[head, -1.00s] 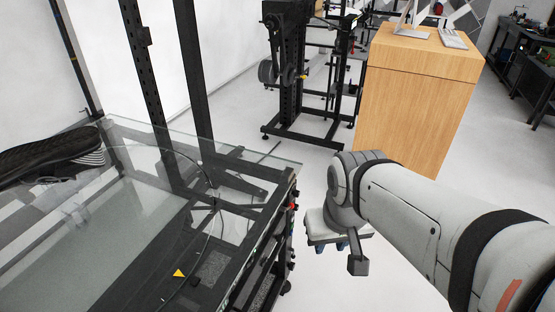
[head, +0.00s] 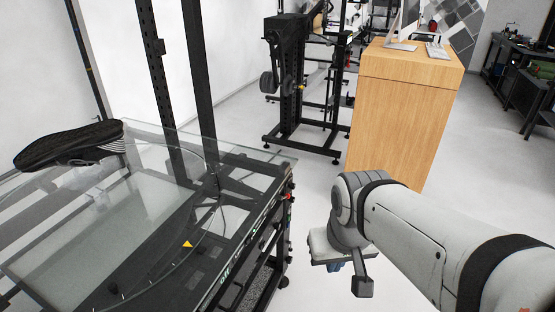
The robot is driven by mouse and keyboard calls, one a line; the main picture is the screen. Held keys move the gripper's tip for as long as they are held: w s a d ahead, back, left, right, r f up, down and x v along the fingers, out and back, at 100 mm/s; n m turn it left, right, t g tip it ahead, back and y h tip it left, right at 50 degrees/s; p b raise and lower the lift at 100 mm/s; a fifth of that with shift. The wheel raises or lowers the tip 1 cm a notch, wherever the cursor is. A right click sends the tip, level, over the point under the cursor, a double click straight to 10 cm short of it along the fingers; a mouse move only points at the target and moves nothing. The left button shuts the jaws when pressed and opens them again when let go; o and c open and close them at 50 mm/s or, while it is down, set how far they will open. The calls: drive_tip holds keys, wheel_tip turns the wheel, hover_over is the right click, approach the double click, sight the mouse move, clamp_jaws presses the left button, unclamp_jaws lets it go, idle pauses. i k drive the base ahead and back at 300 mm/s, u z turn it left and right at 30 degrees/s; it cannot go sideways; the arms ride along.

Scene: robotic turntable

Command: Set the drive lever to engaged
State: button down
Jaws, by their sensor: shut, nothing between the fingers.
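The glass-topped turntable (head: 110,215) stands at the left, with a black shoe (head: 70,146) on it. Its control side (head: 262,232) faces right and is seen at a steep angle. A red control (head: 290,184) shows near its far corner, with small pale marks along the side. I cannot make out the drive lever or its setting. My gripper (head: 334,266) points down, just right of the turntable's side and apart from it. Its bluish fingers are small and partly hidden under the wrist. It is shut and holds nothing.
A wooden cabinet (head: 400,125) with a computer stands behind my arm. A black upright frame (head: 290,90) stands at the back. Dark posts (head: 205,90) rise beside the turntable. White floor lies open between turntable and cabinet. Dark workbenches (head: 530,90) are at the far right.

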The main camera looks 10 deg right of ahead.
sight(287, 196)
drive_tip(key=z, duration=0.55)
drive_tip(key=i, duration=0.85)
drive_tip(key=u, duration=0.7)
